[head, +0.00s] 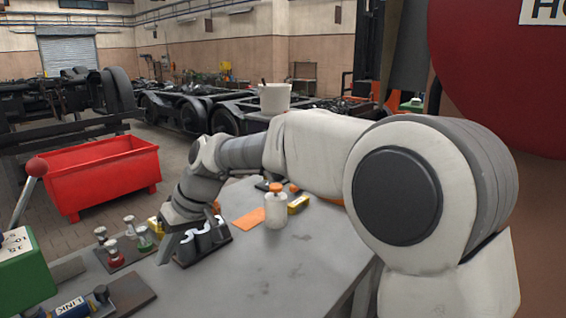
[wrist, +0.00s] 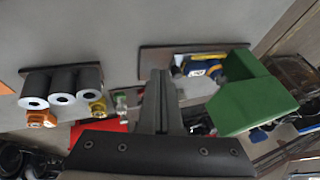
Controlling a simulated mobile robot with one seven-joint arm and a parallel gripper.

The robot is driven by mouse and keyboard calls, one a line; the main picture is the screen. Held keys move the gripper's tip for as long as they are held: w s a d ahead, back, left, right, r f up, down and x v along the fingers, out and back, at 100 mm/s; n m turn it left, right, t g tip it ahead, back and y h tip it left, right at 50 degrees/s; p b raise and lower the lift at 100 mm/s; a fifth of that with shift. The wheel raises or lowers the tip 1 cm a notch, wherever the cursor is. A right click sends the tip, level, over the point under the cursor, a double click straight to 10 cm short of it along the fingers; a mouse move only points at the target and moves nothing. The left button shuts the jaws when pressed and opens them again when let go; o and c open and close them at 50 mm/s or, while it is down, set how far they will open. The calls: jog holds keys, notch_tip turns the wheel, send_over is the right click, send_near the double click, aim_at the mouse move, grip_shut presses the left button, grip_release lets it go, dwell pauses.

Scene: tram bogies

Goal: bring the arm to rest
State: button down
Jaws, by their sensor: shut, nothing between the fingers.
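My arm reaches across the grey bench (head: 270,262) in the head view. My gripper (head: 166,258) points down and to the left above the bench, near a dark rack of grey cylinders (head: 190,262). In the wrist view the two fingers of my gripper (wrist: 160,76) lie together with nothing between them. The gripper and part of the arm hide some of the bench behind them.
A green box (head: 24,272) and a board with a blue cylinder (head: 70,308) are at the near left. Small red- and green-based pieces (head: 128,240) stand left of the gripper. A white bottle (head: 276,210) and orange sheet (head: 249,217) are to its right. A red bin (head: 100,175) stands beyond.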

jog(key=s+d+r+m+t+h+p, duration=0.2)
jog(key=d+r, duration=0.3)
jog(key=d, duration=0.7)
jog(key=s+d+r+m+t+h+p, duration=0.1)
jog(key=s+d+m+p, duration=0.1)
jog(key=s+d, duration=0.3)
jog(key=s+d+r+m+t+h+p, duration=0.1)
jog(key=s+d, duration=0.4)
jog(key=d, duration=0.7)
jog(key=s+d+r+m+t+h+p, duration=0.1)
jog(key=s+d+r+m+h+p, duration=0.1)
jog(key=s+d+m, duration=0.3)
jog(key=s+d+p, duration=0.1)
jog(key=d, duration=0.2)
jog(key=shift+d+r+t, duration=0.35)
jog(key=shift+t, duration=0.05)
jog(key=shift+a, duration=0.2)
